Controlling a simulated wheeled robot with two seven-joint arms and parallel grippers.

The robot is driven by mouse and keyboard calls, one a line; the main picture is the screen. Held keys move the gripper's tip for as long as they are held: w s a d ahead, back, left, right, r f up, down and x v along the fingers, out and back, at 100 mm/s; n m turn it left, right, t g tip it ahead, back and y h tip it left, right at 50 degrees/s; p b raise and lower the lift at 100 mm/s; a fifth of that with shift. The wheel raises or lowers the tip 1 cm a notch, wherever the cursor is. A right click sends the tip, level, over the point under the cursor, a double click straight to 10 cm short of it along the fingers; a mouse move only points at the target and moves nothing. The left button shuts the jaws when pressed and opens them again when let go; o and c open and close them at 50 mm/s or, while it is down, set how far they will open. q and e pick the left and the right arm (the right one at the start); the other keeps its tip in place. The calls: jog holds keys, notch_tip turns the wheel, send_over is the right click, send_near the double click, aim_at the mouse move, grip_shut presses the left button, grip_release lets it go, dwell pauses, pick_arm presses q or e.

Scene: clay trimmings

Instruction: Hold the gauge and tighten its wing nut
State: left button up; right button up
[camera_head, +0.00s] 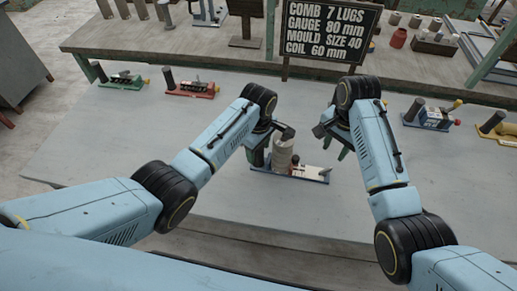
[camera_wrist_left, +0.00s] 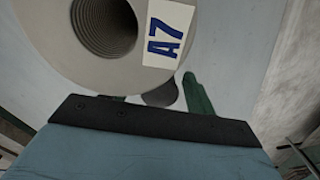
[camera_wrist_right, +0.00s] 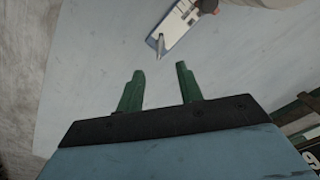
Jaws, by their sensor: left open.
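The gauge (camera_head: 300,174) lies on the near bench, a blue-edged base with a white plate. A beige cylinder (camera_head: 282,155) stands at its left part; in the left wrist view its threaded hole and "A7" label (camera_wrist_left: 168,33) show large. A silver wing-like piece, seemingly the wing nut (camera_wrist_right: 160,46), is at the base's near end in the right wrist view. My left gripper (camera_head: 257,157) is open at the gauge's left end. A dark post (camera_wrist_left: 161,95) shows between its fingers, one mostly hidden by the cylinder. My right gripper (camera_head: 342,152) is open and empty, above and right of the gauge.
Similar gauges stand farther off: a green one (camera_head: 124,81) and a red one (camera_head: 192,89) at left, a blue one (camera_head: 430,117) and a yellow one (camera_head: 497,128) at right. A sign (camera_head: 331,30) stands behind. Bench between them is clear.

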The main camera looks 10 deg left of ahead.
pick_arm(q)
jog(key=shift+f, duration=0.4)
jog(key=shift+c, duration=0.3)
grip_shut()
pick_arm(e)
jog(key=shift+c, duration=0.7)
